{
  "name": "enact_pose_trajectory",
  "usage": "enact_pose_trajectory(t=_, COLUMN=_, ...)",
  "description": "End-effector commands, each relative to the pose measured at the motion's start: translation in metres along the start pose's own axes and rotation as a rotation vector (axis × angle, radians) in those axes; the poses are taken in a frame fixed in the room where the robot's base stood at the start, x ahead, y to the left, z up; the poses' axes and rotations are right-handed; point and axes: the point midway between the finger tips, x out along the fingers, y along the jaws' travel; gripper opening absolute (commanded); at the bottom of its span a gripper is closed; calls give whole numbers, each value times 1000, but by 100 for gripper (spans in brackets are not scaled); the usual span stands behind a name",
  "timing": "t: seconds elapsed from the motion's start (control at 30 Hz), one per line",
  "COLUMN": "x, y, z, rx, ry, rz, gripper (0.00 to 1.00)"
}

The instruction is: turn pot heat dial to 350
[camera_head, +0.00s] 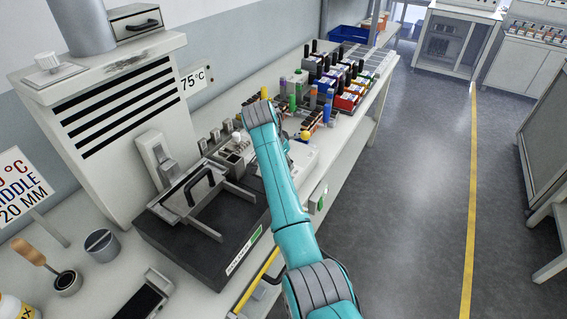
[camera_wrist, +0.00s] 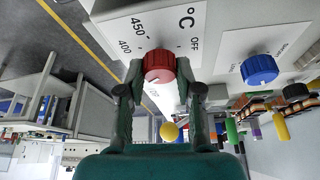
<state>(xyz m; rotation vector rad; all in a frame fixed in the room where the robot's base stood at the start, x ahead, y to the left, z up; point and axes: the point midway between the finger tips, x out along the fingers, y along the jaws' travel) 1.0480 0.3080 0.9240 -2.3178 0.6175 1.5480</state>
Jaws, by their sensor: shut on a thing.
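In the wrist view a red dial (camera_wrist: 159,67) sits on a white scale plate (camera_wrist: 190,15) marked 450, 400, °C and OFF. More of the scale is partly hidden behind the dial and my fingers. My gripper (camera_wrist: 160,75) is shut on the red dial, one finger on each side of it. I cannot read where the dial's pointer stands. In the head view my teal arm reaches across the bench, and its end hides the dial and the gripper.
A blue knob (camera_wrist: 260,69) stands right of the red dial, and a yellow ball (camera_wrist: 169,131) shows below it. In the head view, colored tools and bins (camera_head: 345,75) crowd the bench beyond my arm. A black-topped device (camera_head: 190,240) stands to its left. The floor at right is clear.

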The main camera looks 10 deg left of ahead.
Motion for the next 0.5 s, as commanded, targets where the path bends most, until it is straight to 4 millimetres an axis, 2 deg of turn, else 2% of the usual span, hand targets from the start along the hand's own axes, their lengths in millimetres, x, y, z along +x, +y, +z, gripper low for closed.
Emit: enact_pose_trajectory(t=0.5, x=0, y=0, z=0, rx=84, ry=-1, rz=35, gripper=0)
